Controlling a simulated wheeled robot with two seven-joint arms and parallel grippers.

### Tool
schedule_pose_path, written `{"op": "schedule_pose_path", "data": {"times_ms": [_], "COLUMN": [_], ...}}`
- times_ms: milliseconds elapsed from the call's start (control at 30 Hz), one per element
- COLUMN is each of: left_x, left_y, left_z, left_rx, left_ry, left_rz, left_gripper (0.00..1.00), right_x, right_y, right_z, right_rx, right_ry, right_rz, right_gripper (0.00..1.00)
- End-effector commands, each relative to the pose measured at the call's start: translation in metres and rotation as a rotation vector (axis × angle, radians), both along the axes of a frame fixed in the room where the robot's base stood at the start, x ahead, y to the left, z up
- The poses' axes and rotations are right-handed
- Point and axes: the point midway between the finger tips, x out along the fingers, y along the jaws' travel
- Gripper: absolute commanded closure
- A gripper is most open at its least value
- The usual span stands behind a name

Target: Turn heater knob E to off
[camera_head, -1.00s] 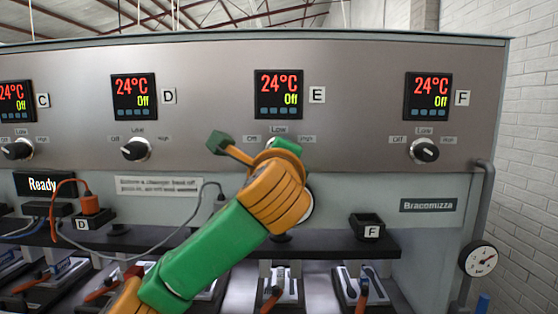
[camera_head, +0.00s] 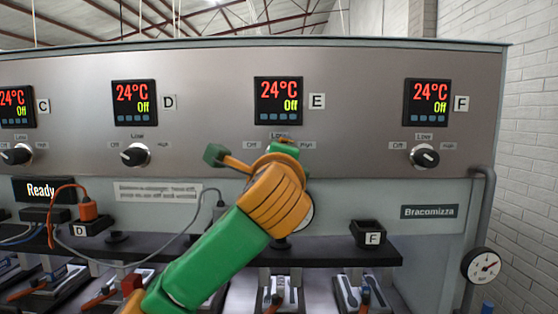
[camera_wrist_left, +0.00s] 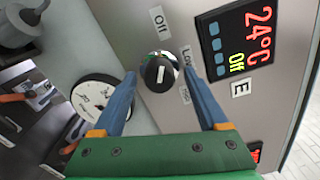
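Knob E (camera_wrist_left: 160,72) is a round dark knob with a white line. In the left wrist view the line runs roughly up and down; I cannot tell which end points. The labels Off (camera_wrist_left: 160,20), Low (camera_wrist_left: 189,60) and High (camera_wrist_left: 184,95) surround it. Its display (camera_head: 279,98) reads 24°C and Off in the head view, where my left gripper hides the knob. My left gripper (camera_wrist_left: 160,64) is open, its blue-grey fingers on either side of the knob. I see no clear contact. My right gripper is not in view.
Knob D (camera_head: 135,155) and knob F (camera_head: 424,156) lie left and right on the same panel. A round white gauge (camera_wrist_left: 98,97) is beside the fingers. A dark shelf (camera_head: 330,254) juts out below the panel. A pipe with another gauge (camera_head: 482,266) is at right.

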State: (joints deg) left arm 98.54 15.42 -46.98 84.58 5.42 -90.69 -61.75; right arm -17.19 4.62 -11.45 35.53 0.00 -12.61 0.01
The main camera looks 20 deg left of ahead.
Motion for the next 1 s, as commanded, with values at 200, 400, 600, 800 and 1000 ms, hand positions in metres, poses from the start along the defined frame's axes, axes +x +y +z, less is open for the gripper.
{"op": "schedule_pose_path", "data": {"times_ms": [200,400,600,800,1000], "left_x": [0.0,-0.025,-0.061,-0.068,-0.062], "left_y": [0.0,-0.008,-0.018,-0.02,-0.022], "left_z": [0.0,-0.008,-0.005,-0.001,-0.01], "left_rx": [0.001,0.001,0.002,0.001,-0.014], "left_ry": [0.001,-0.004,-0.002,0.001,0.017], "left_rz": [0.0,-0.003,-0.002,-0.001,-0.011], "left_gripper": [0.24,0.24,0.24,0.24,0.24], "right_x": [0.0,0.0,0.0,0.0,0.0], "right_y": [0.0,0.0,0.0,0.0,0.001], "right_z": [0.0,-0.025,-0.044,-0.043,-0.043], "right_rx": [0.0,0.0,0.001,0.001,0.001], "right_ry": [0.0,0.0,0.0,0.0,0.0], "right_rz": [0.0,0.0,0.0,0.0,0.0], "right_gripper": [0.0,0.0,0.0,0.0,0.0]}}
